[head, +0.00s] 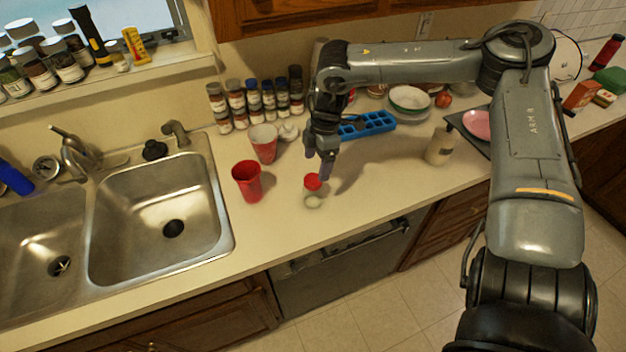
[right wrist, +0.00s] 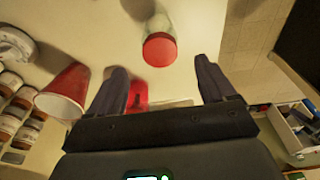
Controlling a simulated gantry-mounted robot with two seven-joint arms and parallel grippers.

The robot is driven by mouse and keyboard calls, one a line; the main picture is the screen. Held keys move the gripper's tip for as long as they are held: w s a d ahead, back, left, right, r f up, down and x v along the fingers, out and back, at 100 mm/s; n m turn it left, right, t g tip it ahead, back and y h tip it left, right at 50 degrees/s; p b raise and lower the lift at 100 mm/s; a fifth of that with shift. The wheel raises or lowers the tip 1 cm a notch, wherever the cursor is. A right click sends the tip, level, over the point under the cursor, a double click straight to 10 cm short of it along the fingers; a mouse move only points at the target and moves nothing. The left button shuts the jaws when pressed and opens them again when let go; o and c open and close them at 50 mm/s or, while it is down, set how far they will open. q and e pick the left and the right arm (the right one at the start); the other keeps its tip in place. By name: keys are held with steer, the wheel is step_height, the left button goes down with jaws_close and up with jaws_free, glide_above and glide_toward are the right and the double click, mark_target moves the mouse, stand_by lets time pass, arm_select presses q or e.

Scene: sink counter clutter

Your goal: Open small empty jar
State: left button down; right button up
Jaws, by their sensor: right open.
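The small jar (head: 314,202) stands on the counter near its front edge. Its body is clear and its red lid (head: 312,182) is on top. In the right wrist view the red lid (right wrist: 160,50) shows just ahead of the fingertips, with the pale jar body behind it. My right gripper (head: 319,162) is open and points down just above and behind the jar. Its fingers are spread with the lid roughly in line with the gap, apart from them. My left gripper is not in view.
Two red cups (head: 247,181) (head: 264,143) stand left of the jar. A blue tray (head: 368,124) lies behind the gripper, and spice jars (head: 253,97) line the wall. A beige bottle (head: 440,146) stands to the right. The sink (head: 160,215) is at left. Counter around the jar is clear.

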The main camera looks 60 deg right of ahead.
mark_target(313, 179)
steer(key=shift+w+a+f+p, duration=0.15)
steer(key=shift+a+f, duration=0.05)
steer(key=shift+f, duration=1.1)
steer(key=shift+w+a+f+p, duration=0.15)
steer(key=shift+f, duration=1.1)
steer(key=c, duration=1.1)
